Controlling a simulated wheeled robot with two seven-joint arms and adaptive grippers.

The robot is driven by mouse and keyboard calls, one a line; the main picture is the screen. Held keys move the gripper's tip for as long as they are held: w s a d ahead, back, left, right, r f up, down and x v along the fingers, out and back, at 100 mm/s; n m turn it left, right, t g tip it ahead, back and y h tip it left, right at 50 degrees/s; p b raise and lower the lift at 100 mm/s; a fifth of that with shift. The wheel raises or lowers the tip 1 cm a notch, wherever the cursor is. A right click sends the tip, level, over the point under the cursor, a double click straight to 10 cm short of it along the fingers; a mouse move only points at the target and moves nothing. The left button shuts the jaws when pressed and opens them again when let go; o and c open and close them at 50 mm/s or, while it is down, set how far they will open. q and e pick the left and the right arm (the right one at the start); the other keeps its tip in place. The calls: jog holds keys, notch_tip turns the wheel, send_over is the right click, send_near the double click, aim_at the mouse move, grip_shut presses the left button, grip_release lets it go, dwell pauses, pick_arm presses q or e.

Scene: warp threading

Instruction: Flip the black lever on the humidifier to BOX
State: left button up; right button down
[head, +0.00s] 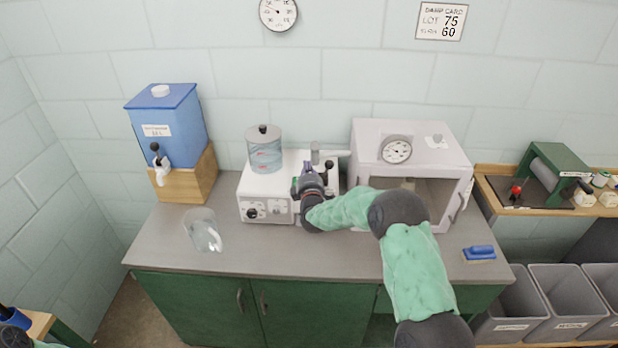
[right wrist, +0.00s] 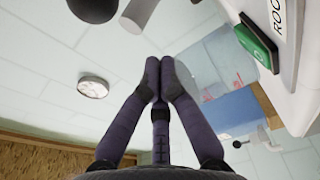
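The humidifier (head: 262,184) is the white box on the counter, with a clear lidded water tank (head: 265,152) on its left. My right gripper (head: 307,170) is over its right part, and the gripper and arm hide much of that side. A label reading "ROO" (right wrist: 279,20) is partly cut off; BOX cannot be read.
A blue water container (head: 168,122) on a wooden stand is left. A white cabinet with a dial (head: 440,150) stands close right, with my right arm in front.

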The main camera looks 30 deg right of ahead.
aim_at(326, 172)
jog(key=shift+w+d, duration=0.25)
jog(key=shift+w, duration=0.4)
jog(key=shift+s+d+f, duration=0.2)
jog(key=shift+s+d, duration=0.75)
jog(key=shift+d, duration=0.2)
jog(key=shift+s+d, duration=0.35)
jog(key=shift+b, duration=0.35)
jog(key=shift+s+d+f+m+b, duration=0.15)
jog(key=shift+s+d+m+b, duration=0.15)
jog(key=shift+m+b, duration=0.5)
jog(key=shift+s+d+b, duration=0.1)
jog(key=shift+d+b, duration=0.2)
jog(key=shift+b, duration=0.1)
jog(key=shift+r, duration=0.2)
